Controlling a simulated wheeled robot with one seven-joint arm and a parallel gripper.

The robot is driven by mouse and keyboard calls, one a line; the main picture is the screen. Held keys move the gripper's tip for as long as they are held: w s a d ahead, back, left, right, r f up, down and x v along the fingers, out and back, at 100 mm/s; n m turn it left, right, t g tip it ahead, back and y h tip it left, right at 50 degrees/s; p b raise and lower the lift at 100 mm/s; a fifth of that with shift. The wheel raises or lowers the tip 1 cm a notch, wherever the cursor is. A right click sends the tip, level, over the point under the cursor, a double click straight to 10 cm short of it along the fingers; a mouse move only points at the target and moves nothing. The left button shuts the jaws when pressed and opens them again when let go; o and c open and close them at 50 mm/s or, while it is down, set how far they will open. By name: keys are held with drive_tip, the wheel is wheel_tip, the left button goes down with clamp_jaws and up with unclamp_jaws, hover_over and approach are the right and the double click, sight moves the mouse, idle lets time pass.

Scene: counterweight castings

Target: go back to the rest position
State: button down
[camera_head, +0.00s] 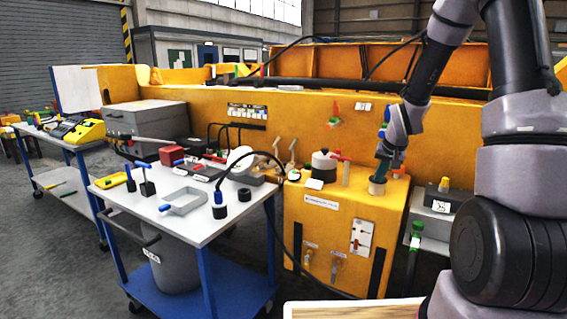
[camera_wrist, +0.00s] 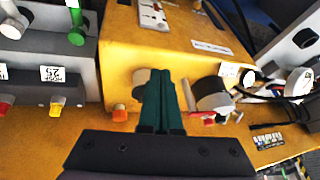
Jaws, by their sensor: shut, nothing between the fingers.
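My gripper (camera_head: 381,172) is at the right of the yellow cabinet (camera_head: 325,222), pointing down at its top. Its dark green fingers are shut with nothing between them; they also show in the wrist view (camera_wrist: 160,75). In the head view the fingertips are just above or at a short beige cylinder (camera_head: 377,188) on the cabinet top. In the wrist view a round beige piece (camera_wrist: 139,78) lies just left of the fingertips, partly hidden by them. I cannot tell whether the fingers touch it.
A white-topped blue cart (camera_head: 160,232) with tools and a grey tray (camera_head: 184,201) stands left of the cabinet. A white and black canister (camera_head: 323,165) with a red lever stands on the cabinet top. Grey boxes (camera_head: 434,222) are at the right. A long yellow machine wall (camera_head: 290,120) rises behind.

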drive_tip(key=s+a+v, duration=0.1)
drive_tip(key=a+v, duration=0.1)
drive_tip(key=v, duration=0.9)
drive_tip(key=s+a+f+v, duration=0.1)
drive_tip(key=v, duration=0.9)
drive_tip(key=s+a+r+t, duration=0.1)
drive_tip(key=s+r, duration=0.3)
drive_tip(key=s, duration=0.4)
drive_tip(key=s+a+r+y, duration=0.1)
drive_tip(key=s+r, duration=0.3)
drive_tip(key=s, duration=0.4)
drive_tip(key=shift+s+a+r+t+y, duration=0.3)
drive_tip(key=shift+a+t, duration=0.1)
drive_tip(key=shift+a, duration=0.5)
